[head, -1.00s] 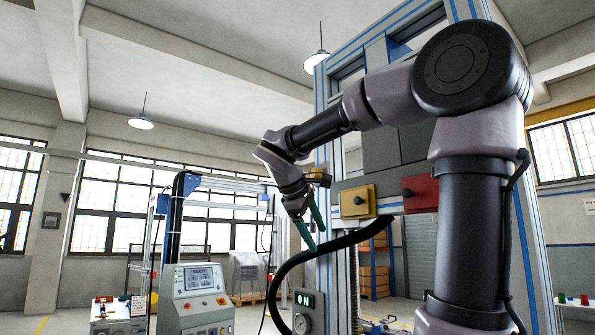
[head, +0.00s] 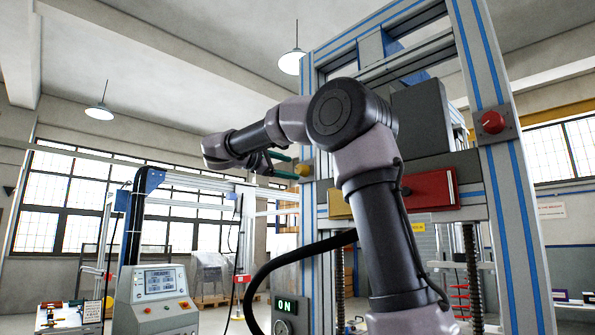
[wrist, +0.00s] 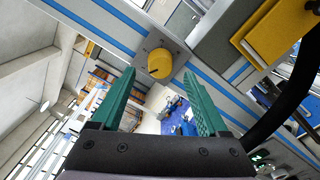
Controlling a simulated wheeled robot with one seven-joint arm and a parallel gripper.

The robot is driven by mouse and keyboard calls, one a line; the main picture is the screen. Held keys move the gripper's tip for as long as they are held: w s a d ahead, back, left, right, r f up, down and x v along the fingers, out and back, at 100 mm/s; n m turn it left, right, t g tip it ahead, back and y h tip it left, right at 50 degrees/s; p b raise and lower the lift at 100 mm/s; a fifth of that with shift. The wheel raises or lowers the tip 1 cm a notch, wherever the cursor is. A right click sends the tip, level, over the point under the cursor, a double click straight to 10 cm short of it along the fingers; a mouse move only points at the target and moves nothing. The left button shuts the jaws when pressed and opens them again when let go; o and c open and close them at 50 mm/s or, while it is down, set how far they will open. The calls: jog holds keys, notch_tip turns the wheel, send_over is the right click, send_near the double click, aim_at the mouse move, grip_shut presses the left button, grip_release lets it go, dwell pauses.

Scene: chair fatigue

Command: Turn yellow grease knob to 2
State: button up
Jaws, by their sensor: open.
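The yellow knob (wrist: 160,63) is round and sits on a grey plate on the blue-striped frame post. In the wrist view it lies ahead of my gripper, roughly midway between the fingers. A dark mark shows on its face, but the scale around it is too small to read. In the head view the knob (head: 303,170) shows at the left post, just beyond my fingertips. My gripper (wrist: 161,88) has two green fingers, spread open and empty. In the head view my gripper (head: 286,164) points right toward the knob, apart from it as far as I can tell.
A yellow box (head: 341,204) and a red box (head: 432,191) sit on the machine's crossbar. A red knob (head: 492,122) is on the right post. A black hose (head: 290,258) curves below my arm. A control console (head: 157,296) stands at the lower left.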

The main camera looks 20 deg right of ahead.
aim_at(298, 170)
jog(key=shift+x, duration=2.1)
grip_shut()
jog(key=m, duration=1.1)
jog(key=shift+f+m, duration=0.1)
jog(key=shift+m, duration=0.4)
